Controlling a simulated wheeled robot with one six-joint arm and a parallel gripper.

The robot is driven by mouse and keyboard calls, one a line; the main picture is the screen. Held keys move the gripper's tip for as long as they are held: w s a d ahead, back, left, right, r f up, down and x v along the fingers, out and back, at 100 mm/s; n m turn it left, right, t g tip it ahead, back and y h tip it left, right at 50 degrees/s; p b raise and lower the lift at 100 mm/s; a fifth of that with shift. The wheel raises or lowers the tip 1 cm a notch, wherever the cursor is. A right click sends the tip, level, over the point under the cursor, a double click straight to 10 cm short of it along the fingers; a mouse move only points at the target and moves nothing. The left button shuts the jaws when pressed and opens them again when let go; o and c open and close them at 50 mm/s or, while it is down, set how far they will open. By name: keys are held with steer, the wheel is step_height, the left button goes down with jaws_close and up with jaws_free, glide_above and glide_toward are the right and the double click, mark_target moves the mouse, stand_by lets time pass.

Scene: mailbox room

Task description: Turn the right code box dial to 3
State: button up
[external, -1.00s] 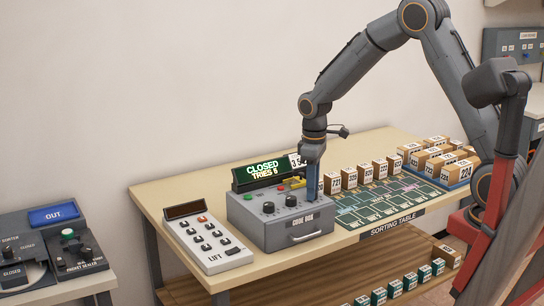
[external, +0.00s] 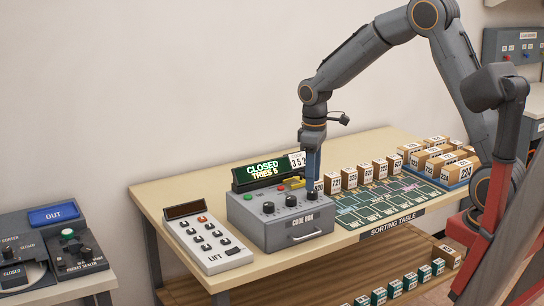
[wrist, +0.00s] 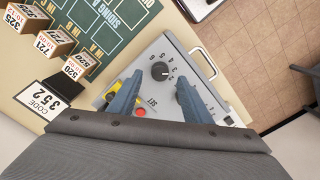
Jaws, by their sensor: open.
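The grey code box (external: 268,235) stands on the table with a row of dark dials on top. Its right dial (external: 311,197) is below my gripper (external: 313,178). In the wrist view this black dial (wrist: 159,71) lies just beyond and between my two fingertips (wrist: 157,86). Printed numbers surround it; I cannot read its setting surely. My gripper is open and empty, pointing down, apparently clear of the dial. The middle dial (external: 291,201) and left dial (external: 268,208) are free. The display (external: 265,169) reads CLOSED, TRIES 6.
A code card (external: 297,161) reads 352. A red button (wrist: 141,111) and a yellow part (wrist: 116,98) lie near my fingers. The LIFT keypad (external: 208,240) is left of the box. Several numbered parcels (external: 349,178) and the green sorting mat (external: 385,204) are to the right.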

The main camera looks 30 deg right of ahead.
steer(key=shift+r+b, duration=0.4)
steer(key=shift+r, duration=1.65)
steer(key=s+d+f+m, duration=0.4)
steer(key=s+d, duration=0.3)
steer(key=s, duration=0.2)
steer(key=s+d+f+m+t, duration=0.1)
steer(key=s+d+f+m, duration=0.3)
steer(key=s+d, duration=0.4)
steer(key=shift+s, duration=1.05)
steer(key=shift+c, duration=0.2)
